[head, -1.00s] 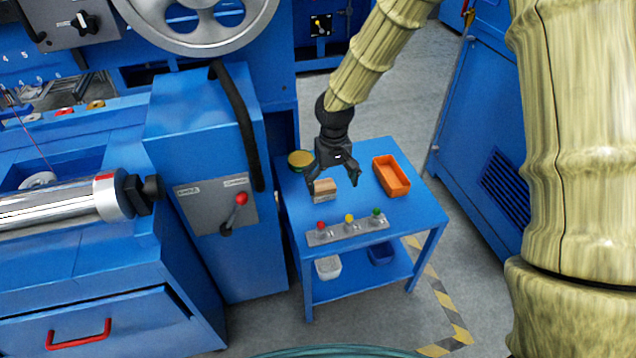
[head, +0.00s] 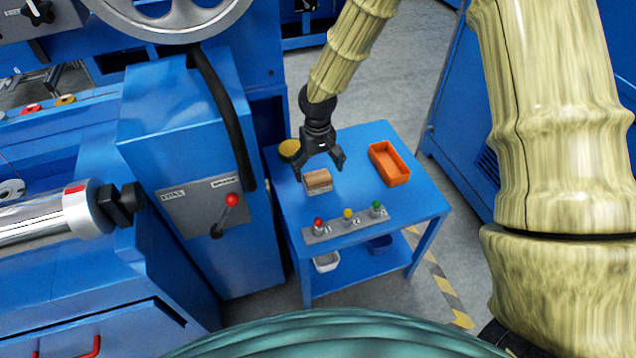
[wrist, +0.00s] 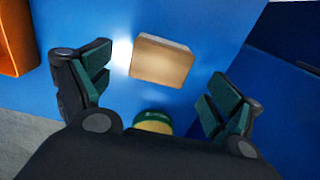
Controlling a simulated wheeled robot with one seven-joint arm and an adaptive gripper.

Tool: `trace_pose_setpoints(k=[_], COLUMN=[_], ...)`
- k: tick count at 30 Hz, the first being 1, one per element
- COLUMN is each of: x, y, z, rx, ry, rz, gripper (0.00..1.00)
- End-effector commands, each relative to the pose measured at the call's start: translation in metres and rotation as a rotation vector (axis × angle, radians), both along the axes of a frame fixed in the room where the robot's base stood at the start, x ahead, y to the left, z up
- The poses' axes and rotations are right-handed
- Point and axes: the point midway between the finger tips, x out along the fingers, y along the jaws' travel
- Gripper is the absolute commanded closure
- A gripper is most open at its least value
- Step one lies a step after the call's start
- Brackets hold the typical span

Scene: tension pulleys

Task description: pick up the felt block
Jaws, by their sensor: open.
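A tan-brown block (head: 318,182), which I take to be the felt block, sits on the blue table (head: 350,150), left of its middle. In the wrist view the block (wrist: 160,62) lies ahead of my gripper, between the lines of the two fingers and apart from both. My gripper (head: 319,169) is open and empty, just behind and above the block in the head view. In the wrist view its dark fingers with green pads (wrist: 163,80) are spread wide on either side.
An orange bin (head: 389,164) stands to the right on the table. A round green-and-yellow tin (head: 289,149) is at the back left. A panel with red, yellow and green knobs (head: 346,222) lies at the front. A blue machine (head: 190,190) stands close on the left.

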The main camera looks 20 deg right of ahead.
Motion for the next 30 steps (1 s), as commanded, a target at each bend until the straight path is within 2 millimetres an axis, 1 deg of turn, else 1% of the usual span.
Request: trace_pose_setpoints(k=[7,12,15,22,26,27,29,30], x=[-0.001,-0.001,-0.001,-0.001,-0.001,-0.001,-0.001,-0.001], y=[-0.001,-0.001,-0.001,-0.001,-0.001,-0.001,-0.001,-0.001], z=[-0.031,-0.047,-0.051,-0.051,-0.051,-0.051,-0.051,-0.051], rx=[0.001,0.0,0.0,0.0,0.0,0.0,0.0,0.0], ry=[0.002,0.0,-0.001,-0.001,-0.001,-0.001,-0.001,-0.001], rz=[-0.002,-0.001,-0.002,-0.002,-0.002,-0.002,-0.002,-0.002], gripper=[0.08,0.08,0.08,0.08,0.32,0.39,0.5,0.57])
